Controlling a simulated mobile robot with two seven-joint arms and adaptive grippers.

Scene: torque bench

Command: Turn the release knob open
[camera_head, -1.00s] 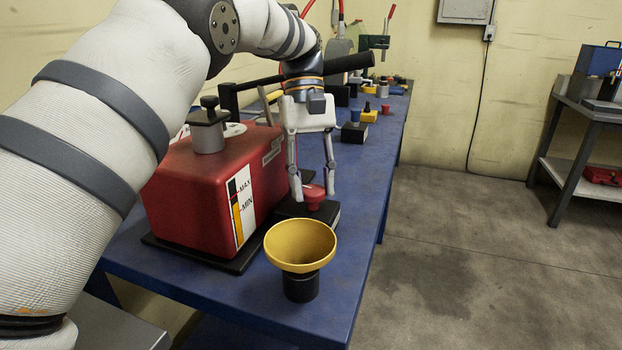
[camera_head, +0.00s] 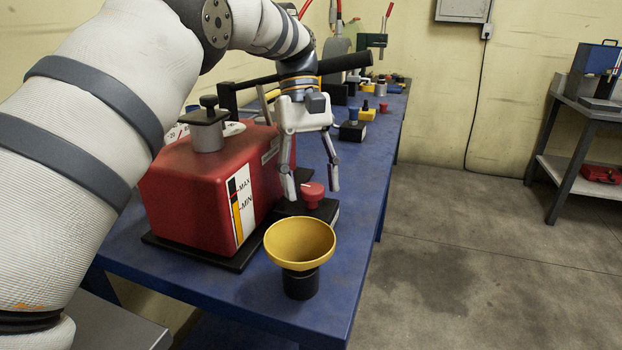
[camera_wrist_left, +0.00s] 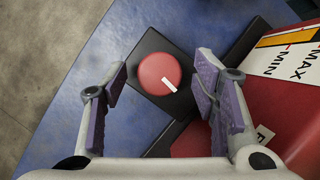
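The release knob (camera_head: 313,193) is a red round knob on a black base (camera_head: 326,215) beside the red tank (camera_head: 205,190). In the left wrist view the knob (camera_wrist_left: 160,74) shows a white pointer line that runs toward the lower right of the picture. My left gripper (camera_head: 312,190) is open and empty, pointing down over the knob from just behind it. In the left wrist view its two fingers (camera_wrist_left: 158,85) stand apart on either side of the knob, touching nothing that I can see. My right gripper is not in view.
A yellow funnel (camera_head: 300,245) on a black stand is close in front of the knob. The red tank with its MAX/MIN gauge is just left. The floor at right is clear.

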